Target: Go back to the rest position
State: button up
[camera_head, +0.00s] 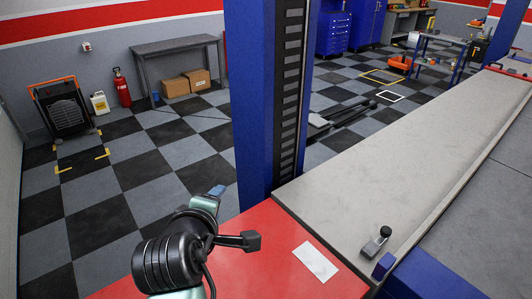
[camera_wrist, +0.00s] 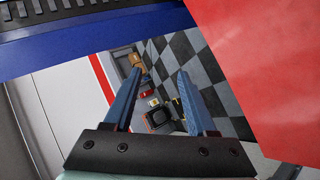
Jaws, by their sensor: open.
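My gripper shows in the wrist view (camera_wrist: 155,85) with its two blue fingers apart and nothing between them. In the head view my arm reaches over the red surface (camera_head: 245,275) at the bottom, and part of my gripper (camera_head: 217,191) shows as a small blue tip just left of the blue post. In the wrist view the red surface (camera_wrist: 270,70) fills the right side, and the floor lies beyond the fingers.
A blue post (camera_head: 250,100) with a black toothed strip stands close to the right of my arm. A long grey ramp (camera_head: 400,150) runs to the right, with a small black-knobbed part (camera_head: 376,243) on it. A white card (camera_head: 315,260) lies on the red surface. The checkered floor (camera_head: 150,175) at left is mostly open.

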notch_tip(320, 180, up, 13)
jog(key=d+m+t+y+b, duration=0.1)
jog(key=d+m+t, duration=0.2)
jog(key=m+t, duration=0.2)
jog(key=s+d+r+m+t+b, duration=0.1)
jog(key=s+d+r+m+t, duration=0.1)
jog(key=s+r, duration=0.3)
jog(key=s+d+r+m+t+b, duration=0.1)
jog(key=s+r+m+t, duration=0.3)
jog(key=r, duration=0.7)
jog(key=s+d+r+m+t+b, duration=0.1)
jog(key=s+d+r+m+t, duration=0.2)
jog(key=s+r, duration=0.4)
notch_tip(320, 180, up, 2)
jog(key=shift+d+m+t+h, duration=0.3)
jog(key=shift+d+m+t, duration=0.15)
jog(key=shift+t, duration=0.45)
jog(key=shift+a, duration=0.1)
